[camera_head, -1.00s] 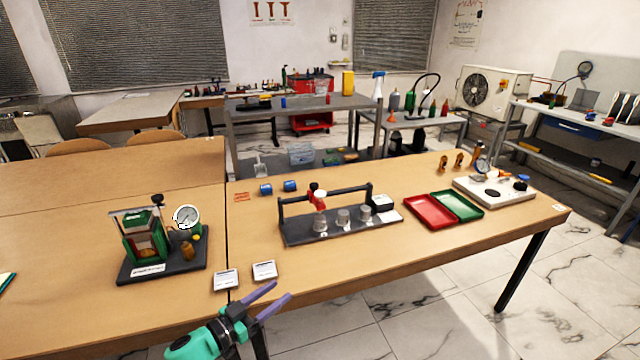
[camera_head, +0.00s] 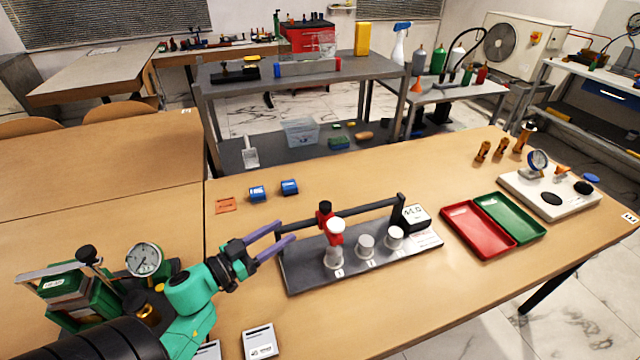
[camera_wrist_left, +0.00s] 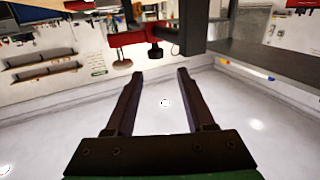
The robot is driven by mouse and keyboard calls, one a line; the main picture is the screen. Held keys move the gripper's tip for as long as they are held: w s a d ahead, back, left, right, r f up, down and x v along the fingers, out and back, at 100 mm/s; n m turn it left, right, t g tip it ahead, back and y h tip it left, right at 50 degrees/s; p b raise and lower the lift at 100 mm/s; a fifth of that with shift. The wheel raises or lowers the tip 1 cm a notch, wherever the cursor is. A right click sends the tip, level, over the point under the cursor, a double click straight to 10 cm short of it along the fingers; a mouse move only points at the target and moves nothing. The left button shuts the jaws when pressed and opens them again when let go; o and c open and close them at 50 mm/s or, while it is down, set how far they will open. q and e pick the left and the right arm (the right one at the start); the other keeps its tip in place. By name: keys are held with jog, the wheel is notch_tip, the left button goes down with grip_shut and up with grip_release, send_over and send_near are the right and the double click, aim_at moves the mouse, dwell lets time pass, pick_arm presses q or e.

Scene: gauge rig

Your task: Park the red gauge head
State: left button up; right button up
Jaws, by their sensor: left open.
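The red gauge head (camera_head: 335,238) sits on the dark rail (camera_head: 370,212) of a grey-based rig, near the rail's left part. It has a black knob on top and a white round face. It stands above the leftmost of three pale cylinders (camera_head: 333,258). My left gripper (camera_head: 287,231) has purple fingers and is open and empty, to the left of the red head and apart from it. In the left wrist view, red and dark parts (camera_wrist_left: 130,38) appear beyond the open fingertips (camera_wrist_left: 158,74). My right gripper is not in view.
A small display box (camera_head: 414,216) stands at the rig's right end. Red (camera_head: 478,228) and green (camera_head: 510,216) trays lie to the right. A dial gauge stand (camera_head: 145,260) is beside my left arm. Two blue cylinders (camera_head: 289,187) lie behind the rig. The table in front is mostly clear.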

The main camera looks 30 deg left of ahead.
aim_at(320, 209)
pick_arm(q)
jog(key=x, duration=0.6)
jog(key=r+p+x, duration=0.1)
jog(key=x, duration=0.2)
jog(key=shift+w+d, duration=0.25)
jog(key=shift+d, duration=0.3)
jog(key=x, duration=0.4)
jog(key=shift+d+f, duration=0.1)
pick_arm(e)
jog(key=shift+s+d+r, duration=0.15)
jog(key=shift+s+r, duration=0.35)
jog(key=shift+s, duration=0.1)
pick_arm(q)
jog(key=c, duration=0.8)
grip_shut()
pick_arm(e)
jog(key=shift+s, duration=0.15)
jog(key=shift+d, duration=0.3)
